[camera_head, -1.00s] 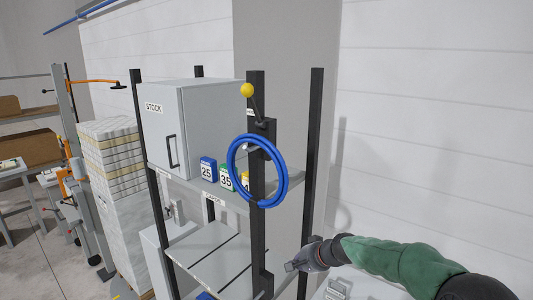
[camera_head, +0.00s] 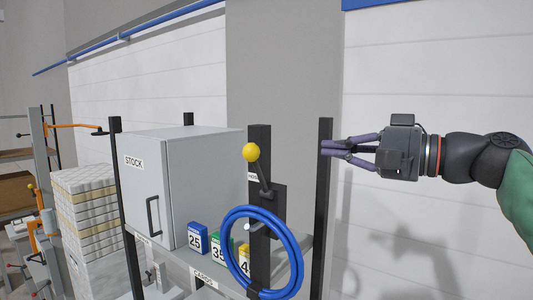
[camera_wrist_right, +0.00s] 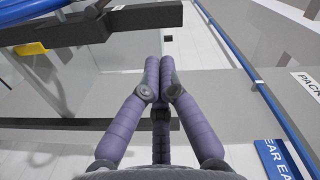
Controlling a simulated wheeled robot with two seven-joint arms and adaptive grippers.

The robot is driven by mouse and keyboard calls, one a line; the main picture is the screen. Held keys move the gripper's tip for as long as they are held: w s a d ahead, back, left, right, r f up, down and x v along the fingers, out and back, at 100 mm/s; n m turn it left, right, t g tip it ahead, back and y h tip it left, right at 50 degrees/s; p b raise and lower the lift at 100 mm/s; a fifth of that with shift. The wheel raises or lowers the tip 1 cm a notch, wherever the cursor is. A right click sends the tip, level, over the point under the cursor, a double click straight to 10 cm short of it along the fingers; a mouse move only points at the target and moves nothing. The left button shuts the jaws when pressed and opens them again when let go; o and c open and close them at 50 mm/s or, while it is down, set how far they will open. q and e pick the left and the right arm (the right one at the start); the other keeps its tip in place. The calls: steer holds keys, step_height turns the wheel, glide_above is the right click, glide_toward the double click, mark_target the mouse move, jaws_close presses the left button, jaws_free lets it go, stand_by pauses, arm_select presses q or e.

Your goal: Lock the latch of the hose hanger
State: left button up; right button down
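The hose hanger is on a black post (camera_head: 260,140); a coiled blue hose (camera_head: 292,250) hangs there. Above the coil, a latch lever with a yellow ball knob (camera_head: 251,152) points up and leans left from a dark plate (camera_head: 278,200). In the right wrist view a yellow knob (camera_wrist_right: 30,48) shows at the left edge. My right gripper (camera_head: 324,147) is at about knob height, right of the post, pointing left and apart from the lever. Its fingers (camera_wrist_right: 160,62) are together with nothing between them. My left gripper is not in view.
A grey STOCK cabinet (camera_head: 185,180) stands on the shelf left of the post. Number boxes (camera_head: 197,238) stand beside the hose. Another black post (camera_head: 323,190) rises just behind or below my right fingertips. The white wall (camera_head: 440,65) to the right is clear.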

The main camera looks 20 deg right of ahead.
mark_target(258, 172)
steer(key=p+x, duration=0.1)
steer(key=x, duration=0.2)
steer(key=p+x, duration=0.1)
steer(key=x, duration=0.2)
steer(key=a+p+x, duration=0.1)
steer(key=x, duration=0.2)
steer(key=shift+s+r, duration=0.3)
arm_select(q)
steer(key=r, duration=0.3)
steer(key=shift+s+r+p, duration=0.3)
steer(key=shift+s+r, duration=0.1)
arm_select(e)
steer(key=a+f, duration=0.1)
steer(key=s+a+f, duration=0.1)
steer(key=shift+s+a, duration=0.25)
steer(key=shift+a, duration=0.15)
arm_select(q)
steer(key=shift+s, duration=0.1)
arm_select(e)
steer(key=shift+s, duration=0.15)
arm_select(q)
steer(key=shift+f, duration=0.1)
